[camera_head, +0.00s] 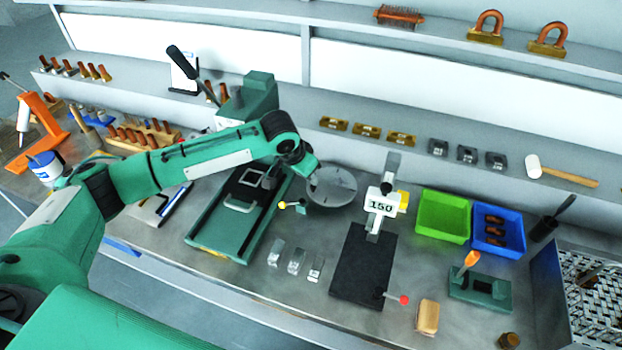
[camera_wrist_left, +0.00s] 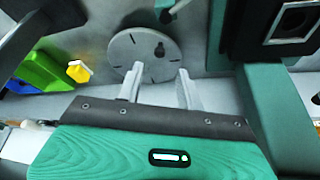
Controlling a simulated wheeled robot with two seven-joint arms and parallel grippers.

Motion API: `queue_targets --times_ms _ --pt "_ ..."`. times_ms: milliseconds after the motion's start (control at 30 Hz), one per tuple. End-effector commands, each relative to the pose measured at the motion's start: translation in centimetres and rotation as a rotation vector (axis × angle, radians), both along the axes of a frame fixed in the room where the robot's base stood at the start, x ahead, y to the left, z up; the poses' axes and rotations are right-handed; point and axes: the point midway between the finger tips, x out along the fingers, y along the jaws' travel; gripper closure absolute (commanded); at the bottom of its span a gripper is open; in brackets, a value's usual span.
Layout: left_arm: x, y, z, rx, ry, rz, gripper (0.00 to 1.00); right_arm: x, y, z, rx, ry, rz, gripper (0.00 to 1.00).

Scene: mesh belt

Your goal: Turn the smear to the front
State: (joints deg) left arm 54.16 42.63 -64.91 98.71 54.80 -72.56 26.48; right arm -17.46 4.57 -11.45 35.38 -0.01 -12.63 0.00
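A round grey metal disc (camera_head: 332,187) lies flat on the bench at the middle, with dark radial lines near its rim. The disc shows larger in the left wrist view (camera_wrist_left: 135,42), with a dark keyhole-shaped mark (camera_wrist_left: 158,49) on its right part; I cannot tell whether this is the smear or a slot. My left gripper (camera_head: 308,170) is at the disc's far left edge. In the left wrist view its two pale fingers (camera_wrist_left: 159,82) stand apart with nothing between them, pointing towards the disc. I cannot tell whether they touch it. My right gripper is not in view.
A green slide tray (camera_head: 222,240) and a yellow-knobbed lever (camera_head: 283,204) are left of the disc. A stand marked 150 (camera_head: 381,205) and a black plate (camera_head: 355,285) are right of it. Green (camera_head: 443,238) and blue (camera_head: 500,253) bins stand further right. A shelf runs behind.

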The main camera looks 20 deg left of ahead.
Motion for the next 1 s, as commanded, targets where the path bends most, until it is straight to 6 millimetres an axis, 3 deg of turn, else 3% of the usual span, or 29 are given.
queue_targets --times_ms 300,733,900,1000 --pt "1.7 -0.8 -4.5 0.000 0.000 0.000 0.63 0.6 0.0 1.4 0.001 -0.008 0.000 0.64" --pt "2.0 -1.0 -5.5 0.000 0.000 -0.001 0.63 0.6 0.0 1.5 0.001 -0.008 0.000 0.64" --pt "2.0 -1.0 -5.5 0.000 0.000 -0.001 0.96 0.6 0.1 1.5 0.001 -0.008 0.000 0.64" --pt "2.0 -1.0 -5.5 0.000 0.000 -0.001 1.00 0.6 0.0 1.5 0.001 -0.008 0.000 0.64"
